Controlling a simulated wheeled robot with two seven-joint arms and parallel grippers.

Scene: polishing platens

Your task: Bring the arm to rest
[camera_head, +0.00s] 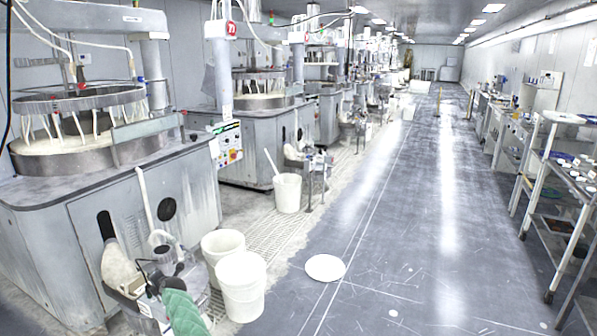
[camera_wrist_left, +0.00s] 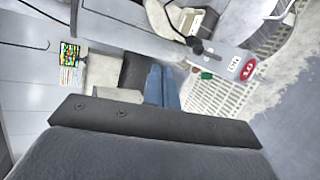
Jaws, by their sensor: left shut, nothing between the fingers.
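My left gripper (camera_wrist_left: 161,87) shows in the left wrist view as two blue-grey fingers side by side, past the dark wrist bar. It is shut, with nothing held. Below it in that view are a grated floor (camera_wrist_left: 215,97) and grey machine parts. My left gripper cannot be made out in the head view. My right gripper is in neither view.
Polishing machines (camera_head: 145,215) line the left side. White buckets (camera_head: 242,285) stand by the nearest one, and a round white lid (camera_head: 325,268) lies on the floor. A shelf rack (camera_head: 560,185) stands at right. The central aisle (camera_head: 430,190) is mostly clear.

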